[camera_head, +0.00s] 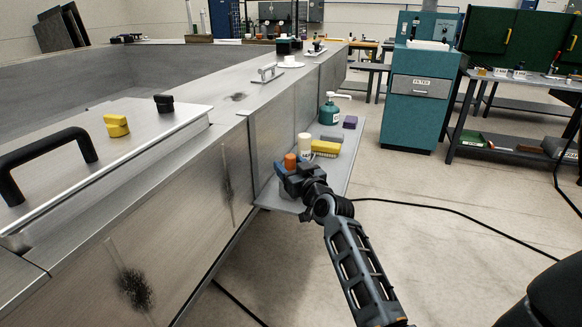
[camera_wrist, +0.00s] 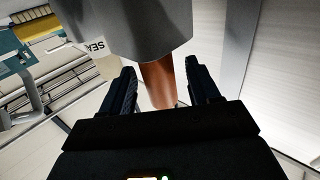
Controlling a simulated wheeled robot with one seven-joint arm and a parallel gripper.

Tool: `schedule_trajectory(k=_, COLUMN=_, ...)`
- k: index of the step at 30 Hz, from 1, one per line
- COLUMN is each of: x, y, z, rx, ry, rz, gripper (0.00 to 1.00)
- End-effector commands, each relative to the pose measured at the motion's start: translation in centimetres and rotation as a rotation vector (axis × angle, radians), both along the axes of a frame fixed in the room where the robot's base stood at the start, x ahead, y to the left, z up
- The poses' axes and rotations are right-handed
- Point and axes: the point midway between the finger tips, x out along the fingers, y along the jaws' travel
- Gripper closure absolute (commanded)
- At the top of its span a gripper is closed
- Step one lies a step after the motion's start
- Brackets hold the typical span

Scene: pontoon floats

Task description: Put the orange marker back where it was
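The orange marker (camera_head: 290,161) is a short upright cylinder near the front end of the narrow grey shelf (camera_head: 334,177) on the side of the metal float. Its top shows just behind my gripper (camera_head: 293,177); its lower part is hidden there. In the wrist view, the marker (camera_wrist: 158,84) is between the two fingers of my gripper (camera_wrist: 162,84). A gap shows at its right side and a thin one at its left, so the fingers look open around it. I cannot tell whether its foot touches the shelf.
A cream bottle (camera_head: 304,145), a yellow block (camera_head: 326,149), a green pump bottle (camera_head: 330,112) and a purple block (camera_head: 350,122) stand farther along the shelf. The float's wall (camera_head: 240,170) rises close on the left. Open floor (camera_head: 420,210) lies to the right, with a black cable.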

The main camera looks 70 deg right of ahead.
Motion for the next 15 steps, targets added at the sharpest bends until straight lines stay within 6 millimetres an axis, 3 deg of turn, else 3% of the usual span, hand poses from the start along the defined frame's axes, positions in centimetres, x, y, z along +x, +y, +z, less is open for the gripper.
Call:
schedule_trajectory(k=10, x=0.0, y=0.0, z=0.5, rx=0.000, ry=0.000, rz=-0.001, gripper=0.38)
schedule_trajectory(k=15, x=-1.9, y=1.7, z=0.0, rx=0.000, ry=0.000, rz=-0.001, gripper=0.38)
